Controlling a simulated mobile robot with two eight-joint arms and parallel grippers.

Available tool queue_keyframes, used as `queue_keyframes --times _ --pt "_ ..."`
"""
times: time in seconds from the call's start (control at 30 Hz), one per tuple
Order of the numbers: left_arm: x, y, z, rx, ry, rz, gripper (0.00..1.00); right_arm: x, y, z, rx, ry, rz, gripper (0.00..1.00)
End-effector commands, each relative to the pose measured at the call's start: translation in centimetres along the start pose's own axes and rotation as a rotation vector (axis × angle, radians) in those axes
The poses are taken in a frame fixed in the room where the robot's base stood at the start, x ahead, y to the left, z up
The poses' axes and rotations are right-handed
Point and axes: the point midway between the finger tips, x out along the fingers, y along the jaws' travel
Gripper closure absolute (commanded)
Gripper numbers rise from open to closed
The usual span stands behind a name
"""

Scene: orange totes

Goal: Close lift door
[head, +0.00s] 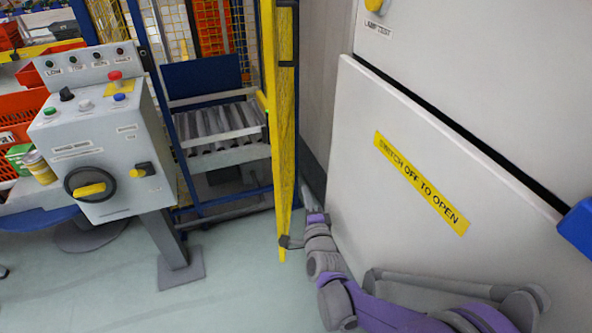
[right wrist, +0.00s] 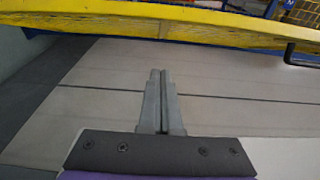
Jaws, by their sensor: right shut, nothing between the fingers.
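The lift door (head: 282,130) is a yellow framed panel seen nearly edge-on in the head view. It stands open, swung out toward me beside the lift (head: 222,150), which has a blue frame and grey rollers. A dark bracket or handle (head: 290,242) sits low on the door. My right gripper (head: 306,192) is in the narrow space between the door and the grey cabinet, on the door's right side. In the right wrist view its fingers (right wrist: 160,73) are together and empty, with the yellow door (right wrist: 170,32) crossing beyond them. I cannot tell whether they touch. My left gripper is not in view.
A large grey cabinet (head: 400,200) with a yellow label stands close on the right, beside my right arm. A control box (head: 95,150) on a post stands left of the lift. Orange totes (head: 20,110) are at the far left. The floor (head: 230,270) before the lift is clear.

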Motion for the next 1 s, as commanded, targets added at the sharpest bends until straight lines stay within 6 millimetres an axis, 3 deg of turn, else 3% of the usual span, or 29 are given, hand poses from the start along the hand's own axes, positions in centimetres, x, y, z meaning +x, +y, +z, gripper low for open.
queue_keyframes --times 0.17,0.57,0.8,1.0 --pt "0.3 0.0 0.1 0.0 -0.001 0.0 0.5 2.0 0.1 0.0 -0.002 0.0 0.0 1.0" --pt "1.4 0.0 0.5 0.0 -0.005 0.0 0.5 10.3 0.1 0.1 -0.001 -0.001 0.001 1.0" --pt "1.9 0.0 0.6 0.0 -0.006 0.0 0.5 10.7 0.1 3.2 0.0 -0.002 0.0 1.0" --pt "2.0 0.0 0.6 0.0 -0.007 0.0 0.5 10.8 0.0 3.9 -0.002 -0.001 0.0 1.0"
